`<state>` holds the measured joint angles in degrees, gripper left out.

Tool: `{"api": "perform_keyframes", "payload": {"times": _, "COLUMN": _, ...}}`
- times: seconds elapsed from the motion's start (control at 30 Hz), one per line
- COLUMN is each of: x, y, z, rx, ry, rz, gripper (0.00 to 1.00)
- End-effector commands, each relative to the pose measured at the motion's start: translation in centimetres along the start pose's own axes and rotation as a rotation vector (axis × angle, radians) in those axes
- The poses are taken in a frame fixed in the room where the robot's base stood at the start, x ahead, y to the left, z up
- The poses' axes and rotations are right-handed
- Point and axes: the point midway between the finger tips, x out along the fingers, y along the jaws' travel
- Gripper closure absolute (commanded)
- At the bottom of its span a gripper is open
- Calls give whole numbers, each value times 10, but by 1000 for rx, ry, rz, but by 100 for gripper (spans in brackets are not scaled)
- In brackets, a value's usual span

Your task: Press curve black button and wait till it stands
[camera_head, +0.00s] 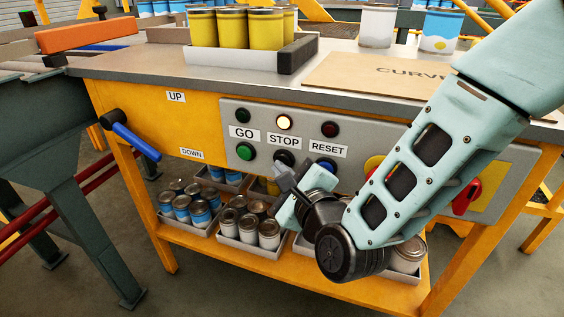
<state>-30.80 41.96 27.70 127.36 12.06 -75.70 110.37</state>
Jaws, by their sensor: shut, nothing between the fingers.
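The control panel (300,142) on the front of the orange bench carries GO, STOP and RESET labels. The black button (284,157) is below STOP, partly hidden behind my gripper. My gripper (280,173) is shut and empty, with its tips at or just in front of this button; I cannot tell whether they touch. The lamp (284,122) above STOP is lit warm white. The lamps above GO (242,115) and RESET (330,130) are dark.
A red switch (467,196) is right of my arm. A blue lever (136,142) sits left. Cans in trays fill the lower shelf (190,240).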

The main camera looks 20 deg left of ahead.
Motion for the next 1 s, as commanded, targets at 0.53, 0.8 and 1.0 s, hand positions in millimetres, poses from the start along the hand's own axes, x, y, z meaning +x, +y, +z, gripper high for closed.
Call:
{"api": "perform_keyframes", "payload": {"times": 0.53, "x": -9, "y": 6, "z": 6, "rx": -1, "ry": 0, "rz": 1, "gripper": 100}}
{"api": "perform_keyframes", "payload": {"times": 0.8, "x": -23, "y": 18, "z": 17, "rx": 0, "ry": -2, "rz": 2, "gripper": 100}}
{"api": "perform_keyframes", "payload": {"times": 1.0, "x": -36, "y": 28, "z": 26, "rx": 0, "ry": -2, "rz": 2, "gripper": 100}}
